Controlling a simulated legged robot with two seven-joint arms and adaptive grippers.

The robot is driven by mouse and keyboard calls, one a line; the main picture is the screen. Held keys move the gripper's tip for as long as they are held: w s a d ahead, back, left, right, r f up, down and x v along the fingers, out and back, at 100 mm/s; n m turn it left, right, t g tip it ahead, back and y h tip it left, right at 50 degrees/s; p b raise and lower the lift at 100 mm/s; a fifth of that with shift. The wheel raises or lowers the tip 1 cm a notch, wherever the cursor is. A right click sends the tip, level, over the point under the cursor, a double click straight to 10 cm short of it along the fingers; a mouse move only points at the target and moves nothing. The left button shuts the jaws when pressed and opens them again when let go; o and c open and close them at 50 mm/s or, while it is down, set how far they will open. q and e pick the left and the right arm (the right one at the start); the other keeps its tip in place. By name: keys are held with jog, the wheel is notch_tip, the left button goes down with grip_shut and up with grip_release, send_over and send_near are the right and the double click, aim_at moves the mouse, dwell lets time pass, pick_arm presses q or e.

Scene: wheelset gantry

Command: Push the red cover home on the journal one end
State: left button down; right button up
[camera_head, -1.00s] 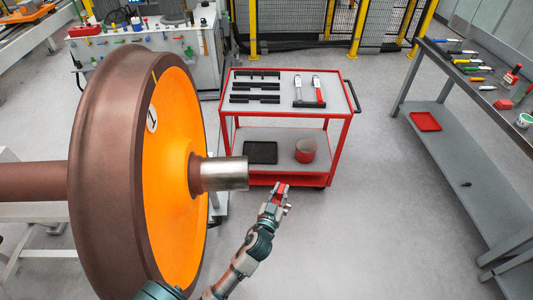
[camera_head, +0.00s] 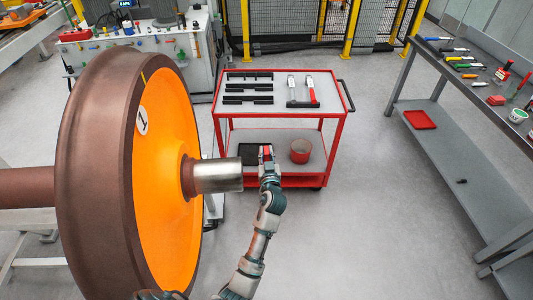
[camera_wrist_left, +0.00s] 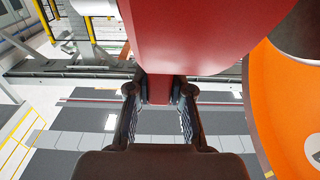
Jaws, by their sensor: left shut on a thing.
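The bare metal journal (camera_head: 218,175) sticks out to the right from the orange wheel face, which bears a label like a 1. My left gripper (camera_head: 267,156) is just right of the journal's free end, with a small red part showing at its jaws. In the left wrist view the jaws (camera_wrist_left: 159,98) are shut on a narrow tab of the red cover (camera_wrist_left: 205,38), whose curved body fills the top middle. The orange wheel (camera_wrist_left: 285,105) is at the right there. The journal appears uncovered; whether the cover touches it is hidden. My right gripper is out of view.
A red cart (camera_head: 230,114) stands behind, carrying black bars and two clamp-like tools on top. Its lower shelf holds a black tray (camera_head: 248,148) and a round red container (camera_head: 300,151). A workbench (camera_head: 440,85) with tools is at right. The floor between is clear.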

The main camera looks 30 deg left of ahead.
pick_arm(q)
jog(key=shift+s+r, duration=0.1)
jog(key=shift+s+d+p, duration=0.1)
jog(key=shift+p, duration=0.25)
jog(key=shift+s+a+r, duration=0.1)
jog(key=shift+s+a, duration=0.25)
jog(key=shift+a, duration=0.15)
jog(key=shift+s+a+p, duration=0.35)
jog(key=shift+s+a, duration=0.05)
jog(key=shift+a, duration=0.25)
jog(key=shift+s+a+p, duration=0.35)
jog(key=shift+a+p, duration=0.05)
jog(key=shift+a, duration=0.25)
jog(key=shift+s+a+p, duration=0.35)
jog(key=shift+s+a, duration=0.05)
jog(key=shift+a, duration=0.25)
jog(key=shift+d, duration=0.1)
jog(key=shift+s+a+p, duration=0.45)
jog(key=shift+s+a, duration=0.05)
jog(key=shift+a, duration=0.3)
jog(key=shift+s+a+p, duration=0.45)
jog(key=shift+s+a, duration=0.05)
jog(key=shift+a, duration=0.25)
